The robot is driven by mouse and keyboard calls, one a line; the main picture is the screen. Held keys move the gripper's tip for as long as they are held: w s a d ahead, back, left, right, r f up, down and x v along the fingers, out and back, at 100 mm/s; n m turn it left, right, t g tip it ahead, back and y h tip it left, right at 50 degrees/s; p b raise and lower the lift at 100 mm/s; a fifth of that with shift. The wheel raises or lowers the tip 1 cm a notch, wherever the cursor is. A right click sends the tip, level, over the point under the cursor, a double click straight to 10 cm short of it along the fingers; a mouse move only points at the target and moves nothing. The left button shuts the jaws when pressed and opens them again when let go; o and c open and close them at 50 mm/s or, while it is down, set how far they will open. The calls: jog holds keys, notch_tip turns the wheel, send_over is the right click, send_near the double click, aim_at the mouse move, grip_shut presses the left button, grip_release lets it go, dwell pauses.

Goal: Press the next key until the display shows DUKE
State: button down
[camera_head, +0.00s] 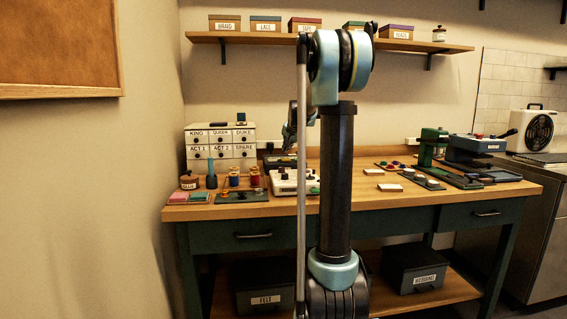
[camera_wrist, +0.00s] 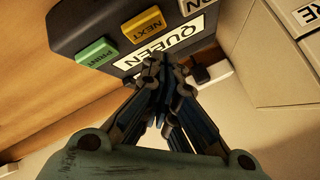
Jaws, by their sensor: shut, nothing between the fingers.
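The dark label device (camera_wrist: 85,25) fills the upper part of the wrist view, its lettering upside down. Its white display (camera_wrist: 175,38) reads QUEEN. The yellow NEXT key (camera_wrist: 142,24) and green PRINT key (camera_wrist: 97,52) sit beside the display. My gripper (camera_wrist: 156,62) is shut and empty, its fingertips over the edge of the display, apart from the NEXT key in the picture. Whether the tips touch the device I cannot tell. In the head view the device (camera_head: 275,161) is partly hidden behind my arm, near the back of the table.
A white drawer cabinet (camera_head: 221,148) with labels including KING, QUEEN and DUKE stands left of the device. Green and blue machines stand at the right of the table (camera_head: 340,205).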

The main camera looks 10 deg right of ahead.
jog(key=shift+f, duration=0.75)
jog(key=shift+f, duration=0.8)
dwell(1.8)
dwell(0.3)
jog(key=shift+r, duration=0.85)
jog(key=shift+r, duration=2.55)
